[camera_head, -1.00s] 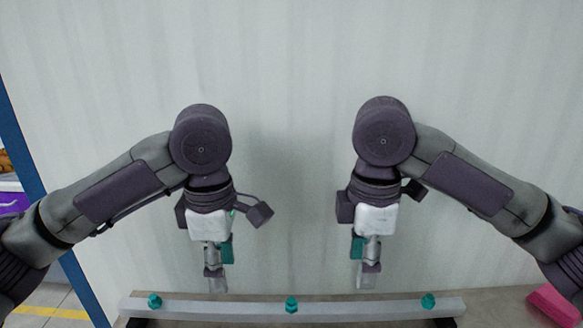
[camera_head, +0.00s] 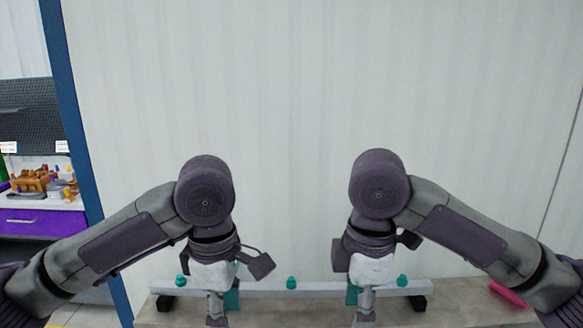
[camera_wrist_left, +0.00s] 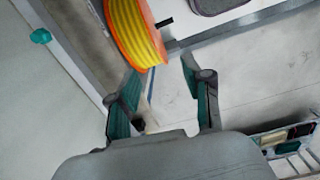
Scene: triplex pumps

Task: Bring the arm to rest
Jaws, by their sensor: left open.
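My left arm comes in from the left in the head view and hangs bent at the elbow, with its left gripper (camera_head: 216,312) pointing down at the lower edge of the picture. In the left wrist view the two fingers of the left gripper (camera_wrist_left: 158,80) stand apart with nothing between them. My right arm mirrors it, and the right gripper (camera_head: 365,312) also points down. The right fingertips are cut off or too small to tell whether they are open.
A pale rail (camera_head: 320,290) with teal knobs (camera_head: 291,283) lies on a bench behind the grippers. A pink item (camera_head: 507,294) is at right. A purple-drawer station (camera_head: 42,220) stands far left. In the left wrist view, a yellow-and-orange reel (camera_wrist_left: 135,30) is beyond the fingers.

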